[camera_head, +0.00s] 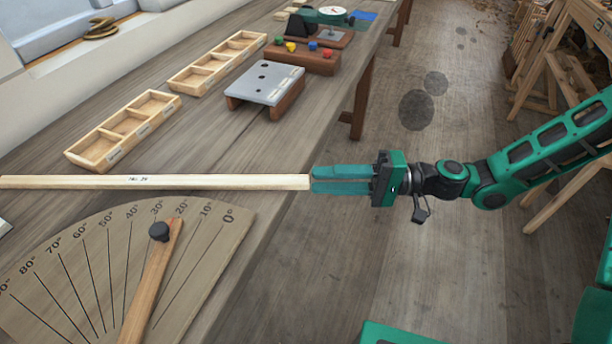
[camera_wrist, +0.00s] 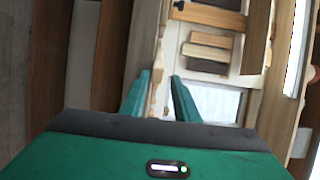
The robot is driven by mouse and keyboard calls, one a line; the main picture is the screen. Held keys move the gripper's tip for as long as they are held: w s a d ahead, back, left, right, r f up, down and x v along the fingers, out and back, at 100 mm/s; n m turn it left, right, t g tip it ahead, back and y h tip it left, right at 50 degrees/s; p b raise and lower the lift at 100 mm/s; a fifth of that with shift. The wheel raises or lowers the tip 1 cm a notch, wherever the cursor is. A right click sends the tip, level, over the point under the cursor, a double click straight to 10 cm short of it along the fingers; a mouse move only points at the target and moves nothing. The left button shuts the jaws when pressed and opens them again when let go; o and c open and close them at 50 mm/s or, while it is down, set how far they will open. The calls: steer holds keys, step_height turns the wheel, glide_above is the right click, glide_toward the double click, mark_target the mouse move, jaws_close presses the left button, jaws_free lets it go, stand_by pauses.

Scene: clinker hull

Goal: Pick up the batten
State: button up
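The batten (camera_head: 200,182) is a long, thin, pale wooden strip with a small dark marking. In the head view it runs across the bench from the left picture edge, and its right end is near the bench's edge. My green gripper (camera_head: 314,179) points left, in line with the batten. Its fingertips appear right at the batten's right end; whether they touch it I cannot tell. The wrist view shows the two fingers (camera_wrist: 162,88) apart with a gap between them. A pale wooden shape shows in that gap, but I cannot tell whether it is the batten.
A protractor board (camera_head: 200,215) with a wooden pointer (camera_head: 150,285) lies in front of the batten. Wooden trays (camera_head: 150,115), a grey plate on a wooden stand (camera_head: 266,82) and a block with coloured knobs (camera_head: 303,57) stand behind. Right of the bench is open floor (camera_head: 400,270).

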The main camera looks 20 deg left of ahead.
steer(key=shift+x, duration=1.3)
jaws_close()
step_height(320, 180, up, 3)
steer(key=shift+f, duration=0.2)
steer(key=w+d+r, duration=0.2)
steer(key=d, duration=0.4)
steer(key=w+d+r, duration=0.2)
steer(key=d+r, duration=0.1)
steer(key=d, duration=0.4)
steer(key=shift+w+d, duration=0.15)
steer(key=shift+d, duration=0.05)
